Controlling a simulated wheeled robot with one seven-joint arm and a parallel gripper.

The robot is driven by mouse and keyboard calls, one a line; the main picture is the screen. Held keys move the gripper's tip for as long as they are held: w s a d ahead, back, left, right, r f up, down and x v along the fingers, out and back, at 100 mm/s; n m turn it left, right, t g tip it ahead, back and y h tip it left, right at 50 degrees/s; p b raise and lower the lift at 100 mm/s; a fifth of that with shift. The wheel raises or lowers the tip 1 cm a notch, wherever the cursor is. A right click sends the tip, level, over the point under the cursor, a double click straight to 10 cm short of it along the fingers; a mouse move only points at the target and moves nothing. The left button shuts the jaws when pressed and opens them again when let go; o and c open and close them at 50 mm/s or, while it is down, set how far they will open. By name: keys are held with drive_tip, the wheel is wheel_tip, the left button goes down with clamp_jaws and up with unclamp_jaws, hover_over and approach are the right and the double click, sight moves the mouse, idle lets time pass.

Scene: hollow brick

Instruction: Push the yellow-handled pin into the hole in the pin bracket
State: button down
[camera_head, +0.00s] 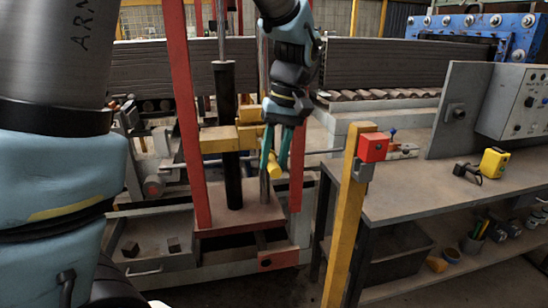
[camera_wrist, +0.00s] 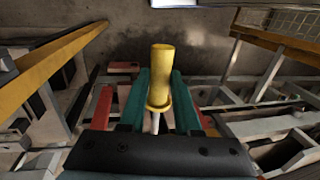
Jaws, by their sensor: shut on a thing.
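The yellow-handled pin shows in the wrist view as a yellow cylindrical handle (camera_wrist: 161,78) with a collar and a short pale shank below it. My gripper (camera_wrist: 160,74) has its two teal fingers on either side of this handle, shut on it. In the head view my gripper (camera_head: 274,163) points down beside the black column, with the yellow handle (camera_head: 274,170) showing between the fingertips. A yellow bracket (camera_head: 220,141) on the column is just left of the fingers; I cannot tell for sure whether this is the pin bracket. Its hole and the pin's tip are not visible.
Red posts (camera_head: 187,120) flank the column over a red base plate (camera_head: 240,217). A yellow post (camera_head: 345,220) with a red box (camera_head: 373,147) stands to the right, before a grey workbench (camera_head: 420,190). A yellow device (camera_head: 494,162) lies on the bench.

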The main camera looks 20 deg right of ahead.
drive_tip(key=shift+w+d+p, duration=0.25)
drive_tip(key=shift+w+p, duration=0.45)
drive_tip(key=shift+w, duration=1.2)
drive_tip(key=shift+w+d+p, duration=0.2)
drive_tip(key=shift+w+p, duration=0.45)
drive_tip(key=shift+w, duration=1.2)
drive_tip(key=shift+w+d+p, duration=0.25)
drive_tip(key=shift+w+p, duration=0.45)
drive_tip(key=shift+w, duration=1.2)
idle(1.3)
drive_tip(key=c, duration=0.5)
unclamp_jaws()
drive_tip(key=shift+c, duration=0.2)
drive_tip(key=shift+r, duration=0.1)
